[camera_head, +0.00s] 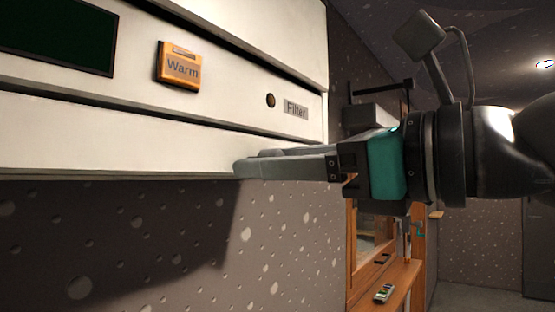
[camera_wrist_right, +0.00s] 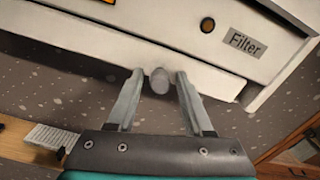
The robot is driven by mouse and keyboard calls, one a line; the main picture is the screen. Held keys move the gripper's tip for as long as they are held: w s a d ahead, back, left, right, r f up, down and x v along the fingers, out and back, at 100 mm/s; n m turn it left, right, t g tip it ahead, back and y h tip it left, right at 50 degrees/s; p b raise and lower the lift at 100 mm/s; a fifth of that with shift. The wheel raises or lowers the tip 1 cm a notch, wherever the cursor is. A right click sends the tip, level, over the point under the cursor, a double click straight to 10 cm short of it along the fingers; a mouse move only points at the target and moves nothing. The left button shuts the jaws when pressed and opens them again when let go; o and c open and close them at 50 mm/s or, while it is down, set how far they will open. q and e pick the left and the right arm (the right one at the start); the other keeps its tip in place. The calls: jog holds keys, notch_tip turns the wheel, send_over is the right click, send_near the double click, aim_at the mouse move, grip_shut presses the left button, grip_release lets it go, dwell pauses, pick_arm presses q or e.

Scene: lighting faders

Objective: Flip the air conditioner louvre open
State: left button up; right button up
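The air conditioner is a large cream-white unit (camera_head: 215,75) filling the upper left of the head view. Its louvre is the long pale flap (camera_head: 120,150) along the lower edge, and it looks closed, lying below a dark seam. It also shows in the wrist view (camera_wrist_right: 90,38). My right gripper (camera_head: 243,167) reaches in from the right at the louvre's lower edge. In the wrist view its two fingers (camera_wrist_right: 159,75) are apart on either side of a small grey rounded knob (camera_wrist_right: 159,82) at that edge, with small gaps visible. My left gripper is not in view.
The unit's front carries a dark display (camera_head: 55,35), an orange "Warm" button (camera_head: 180,68), a round dark hole (camera_head: 270,100) and a "Filter" label (camera_head: 295,110). A speckled wall (camera_head: 190,240) lies below. A wooden shelf with a remote (camera_head: 383,293) stands lower right.

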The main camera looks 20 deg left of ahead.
grip_shut()
dwell(0.4)
jog(key=shift+d+r+h+p, duration=0.15)
jog(key=shift+r+h+p, duration=0.4)
jog(key=shift+p, duration=0.45)
jog(key=r+g+h+p, duration=0.1)
jog(key=h+p, duration=0.1)
jog(key=p, duration=0.1)
jog(key=r+g+h+p, duration=0.1)
jog(key=h+p, duration=0.1)
jog(key=p, duration=0.1)
jog(key=r+h+p, duration=0.1)
jog(key=h+p, duration=0.1)
jog(key=p, duration=0.2)
jog(key=shift+s+d+g+h, duration=0.25)
jog(key=shift+d+g, duration=0.05)
jog(key=shift+g, duration=0.1)
jog(key=shift+r+h+p, duration=0.2)
jog(key=shift+h+p, duration=0.5)
jog(key=shift+w+a+r+g+h+p, duration=0.1)
jog(key=shift+r+g+h+p, duration=0.1)
jog(key=shift+g+h, duration=0.3)
jog(key=shift+a+r+g+h+p, duration=0.1)
jog(key=shift+r+g+h+p, duration=0.1)
jog(key=shift+h, duration=0.5)
jog(key=shift+d, duration=0.1)
